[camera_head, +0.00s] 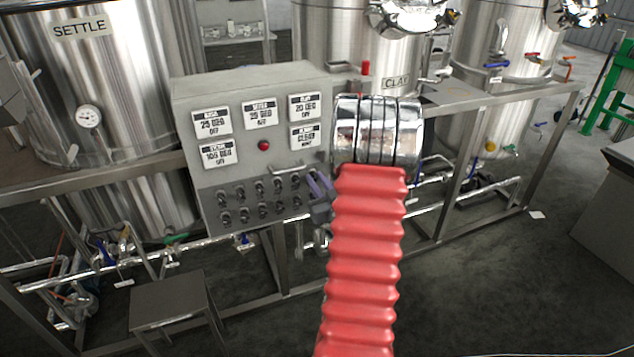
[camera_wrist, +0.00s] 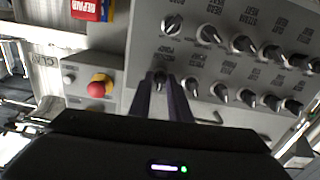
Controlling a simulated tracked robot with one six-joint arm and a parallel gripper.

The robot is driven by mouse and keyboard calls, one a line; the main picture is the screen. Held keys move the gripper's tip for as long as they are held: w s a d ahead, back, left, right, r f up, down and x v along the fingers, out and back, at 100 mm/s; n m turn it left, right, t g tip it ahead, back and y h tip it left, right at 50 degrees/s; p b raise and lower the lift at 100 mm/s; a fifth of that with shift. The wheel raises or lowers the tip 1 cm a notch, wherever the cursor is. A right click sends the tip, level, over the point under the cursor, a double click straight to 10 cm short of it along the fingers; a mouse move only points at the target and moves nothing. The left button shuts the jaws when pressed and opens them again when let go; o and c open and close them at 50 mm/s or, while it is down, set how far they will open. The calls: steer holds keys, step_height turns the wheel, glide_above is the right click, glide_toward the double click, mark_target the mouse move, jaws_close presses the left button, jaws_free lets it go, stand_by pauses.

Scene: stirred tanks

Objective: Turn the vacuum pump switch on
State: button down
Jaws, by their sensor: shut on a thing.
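The grey control panel (camera_head: 285,155) has two rows of black rotary switch knobs on its lower part. My gripper (camera_head: 314,186) is at the right end of these rows, seen from the side. In the wrist view my gripper (camera_wrist: 162,90) has its two dark purple fingers on either side of a switch knob (camera_wrist: 160,76) at the left end of the lower row. The fingers are shut on this knob. The label above it is too blurred to read for sure, so I cannot confirm that it is the vacuum pump switch. My fingers partly hide the knob.
Neighbouring knobs (camera_wrist: 190,87) stand close on the right and above. A red emergency button (camera_wrist: 99,85) on a yellow base is to the left. A metal handle (camera_head: 298,170) crosses the panel above the knobs. Steel tanks (camera_head: 100,90) and pipes surround the panel; a stool (camera_head: 170,300) stands below.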

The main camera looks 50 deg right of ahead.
steer(key=m, duration=0.6)
steer(key=shift+a+f+m, duration=0.1)
steer(key=shift+a+m, duration=0.05)
steer(key=shift+m, duration=0.15)
stand_by(0.3)
steer(key=c, duration=1.9)
jaws_free()
steer(key=shift+o, duration=0.2)
steer(key=shift+s, duration=0.15)
steer(key=v, duration=1.3)
steer(key=shift+s, duration=0.2)
steer(key=shift+a, duration=0.1)
